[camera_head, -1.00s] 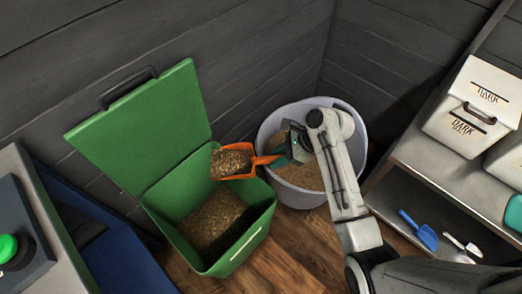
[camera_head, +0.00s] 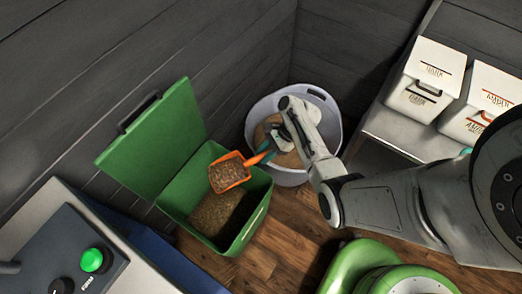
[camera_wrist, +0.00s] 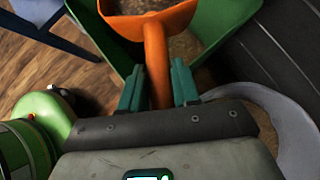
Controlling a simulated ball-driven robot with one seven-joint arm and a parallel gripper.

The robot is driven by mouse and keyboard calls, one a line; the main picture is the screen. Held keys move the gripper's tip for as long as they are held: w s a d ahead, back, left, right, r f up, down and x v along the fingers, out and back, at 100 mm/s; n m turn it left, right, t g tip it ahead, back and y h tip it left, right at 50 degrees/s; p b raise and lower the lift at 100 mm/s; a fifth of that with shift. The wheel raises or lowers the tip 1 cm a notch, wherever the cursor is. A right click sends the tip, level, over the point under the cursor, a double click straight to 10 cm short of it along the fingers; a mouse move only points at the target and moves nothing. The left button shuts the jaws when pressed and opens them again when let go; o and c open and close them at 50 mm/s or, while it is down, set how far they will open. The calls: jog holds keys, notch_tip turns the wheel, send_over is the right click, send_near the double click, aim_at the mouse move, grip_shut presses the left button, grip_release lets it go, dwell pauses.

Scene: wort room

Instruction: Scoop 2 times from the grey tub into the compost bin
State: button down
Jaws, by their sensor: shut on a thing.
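An orange scoop (camera_head: 229,172) full of brown grain is held over the open green compost bin (camera_head: 245,232). My gripper (camera_head: 268,152) is shut on the scoop's handle, and its teal fingers also show in the wrist view (camera_wrist: 158,88) on both sides of the orange handle (camera_wrist: 156,62). The scoop looks about level. The bin holds brown material (camera_head: 214,212) and its lid (camera_head: 154,143) stands open at the back. The grey tub (camera_head: 333,126) stands right of the bin with tan grain (camera_head: 262,133) inside, partly hidden by my arm.
White labelled boxes (camera_head: 421,88) stand on a shelf (camera_head: 405,130) at the right. A control panel with a green button (camera_head: 92,260) is at lower left, beside a blue object (camera_head: 165,262). Wooden floor (camera_head: 290,225) lies in front of the tub. Dark plank walls close the corner.

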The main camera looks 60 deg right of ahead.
aim_at(253, 159)
jog(key=shift+f+b, duration=2.4)
jog(key=shift+b, duration=0.05)
jog(key=shift+w+a+r+g+h+p, duration=0.4)
jog(key=shift+r+h+p, duration=0.2)
jog(key=shift+r+p, duration=0.8)
jog(key=shift+w+a+r+g+h+p, duration=0.2)
jog(key=shift+a+r+g+h+p, duration=0.3)
jog(key=shift+r+p, duration=0.8)
jog(key=shift+w+a+r+g+h+p, duration=0.25)
jog(key=shift+a+r+h+p, duration=0.35)
jog(key=shift+r+p, duration=0.8)
jog(key=shift+w+a+r+g+h+p, duration=0.4)
jog(key=shift+w+a+r+h+p, duration=0.3)
jog(key=shift+p, duration=0.45)
jog(key=shift+w+a+r+g+h+p, duration=0.35)
jog(key=shift+w+a+r+h+p, duration=0.1)
jog(key=shift+a+r+h+p, duration=0.6)
jog(key=w+a+r+g+h, duration=0.2)
jog(key=w+a+r+h, duration=0.1)
jog(key=a, duration=0.3)
jog(key=shift+w+a+r+g+h, duration=0.3)
jog(key=shift+w+a+r+h, duration=0.05)
jog(key=shift+w, duration=0.2)
